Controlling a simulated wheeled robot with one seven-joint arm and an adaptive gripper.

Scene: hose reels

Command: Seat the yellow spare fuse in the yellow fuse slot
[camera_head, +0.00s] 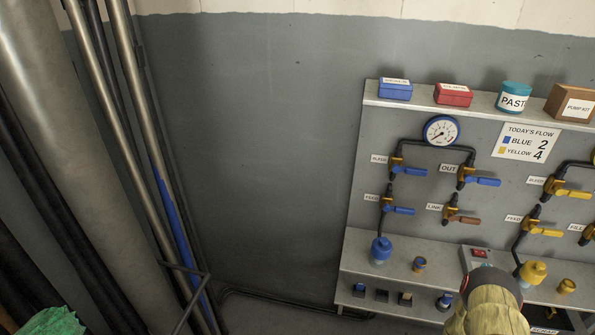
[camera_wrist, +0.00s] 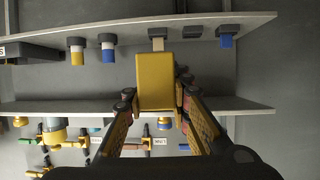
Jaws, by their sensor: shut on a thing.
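The yellow fuse (camera_wrist: 155,80) is a yellow block between the two fingers of my gripper (camera_wrist: 155,100) in the wrist view. The gripper is shut on its sides. Beyond the block's far end, a dark slot block (camera_wrist: 157,32) with a tan part (camera_wrist: 157,44) sits on the shelf; I take it as the yellow slot. The fuse lines up with it in this view, but whether they touch cannot be told. The head view shows a row of slot blocks, one with a tan-yellow part (camera_head: 405,298). I cannot make out the gripper or held fuse there.
Beside the slot are a dark block (camera_wrist: 193,32), a blue-fronted block (camera_wrist: 227,37), and blue (camera_wrist: 107,48) and yellow (camera_wrist: 77,52) cylinders. A panel of valves and a gauge (camera_head: 441,131) stands behind. Pipes (camera_head: 125,130) rise at the left. The wall between is clear.

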